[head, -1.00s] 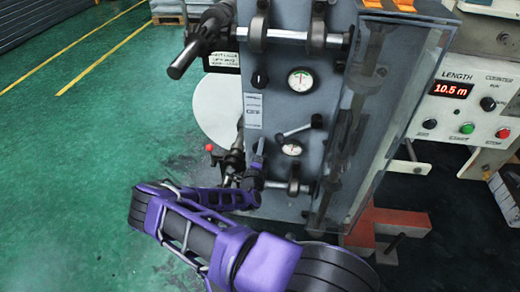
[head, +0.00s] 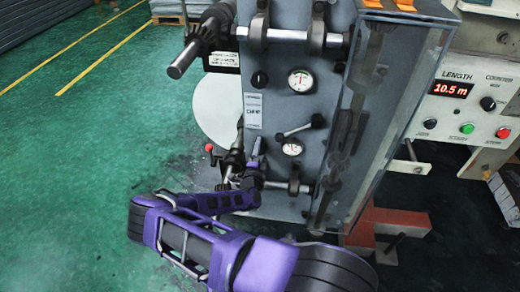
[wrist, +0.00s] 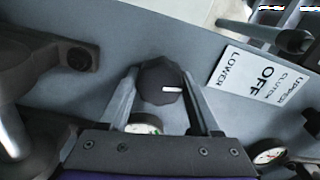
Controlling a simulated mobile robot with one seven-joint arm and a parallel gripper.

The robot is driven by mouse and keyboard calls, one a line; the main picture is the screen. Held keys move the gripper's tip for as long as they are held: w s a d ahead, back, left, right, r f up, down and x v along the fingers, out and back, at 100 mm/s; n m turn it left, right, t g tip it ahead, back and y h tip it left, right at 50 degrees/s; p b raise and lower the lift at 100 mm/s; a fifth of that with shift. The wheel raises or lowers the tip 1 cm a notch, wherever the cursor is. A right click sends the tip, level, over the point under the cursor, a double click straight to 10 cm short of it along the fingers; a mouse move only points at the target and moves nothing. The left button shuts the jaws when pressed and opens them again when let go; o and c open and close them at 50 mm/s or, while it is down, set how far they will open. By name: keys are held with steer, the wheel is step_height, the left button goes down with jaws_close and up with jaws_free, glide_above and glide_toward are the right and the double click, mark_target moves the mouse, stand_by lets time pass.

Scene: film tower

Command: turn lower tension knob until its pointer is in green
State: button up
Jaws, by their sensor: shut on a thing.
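The lower tension knob (wrist: 160,82) is a black faceted knob with a white line that points to the right in the wrist view. My gripper (wrist: 160,90) is shut on it, with one finger on each side. In the head view my gripper (head: 254,152) is at the lower panel and hides the knob. The lower gauge (head: 292,148) is a small white dial to the right of my gripper. In the wrist view this gauge (wrist: 143,124) is partly covered by my gripper, and I cannot read its pointer against the green.
The upper knob (head: 259,79) and upper gauge (head: 301,80) sit higher on the grey panel (head: 290,110). A lever (head: 298,129) and rollers stick out close by. A clear guard (head: 385,120) stands on the right. The green floor at left is open.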

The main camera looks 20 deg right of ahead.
steer(key=shift+s+d, duration=0.1)
steer(key=o, duration=1.4)
steer(key=shift+c, duration=0.2)
steer(key=p+v, duration=0.1)
steer(key=v, duration=1.6)
steer(key=shift+p, duration=0.35)
steer(key=shift+s+a, duration=0.15)
steer(key=shift+a, duration=0.1)
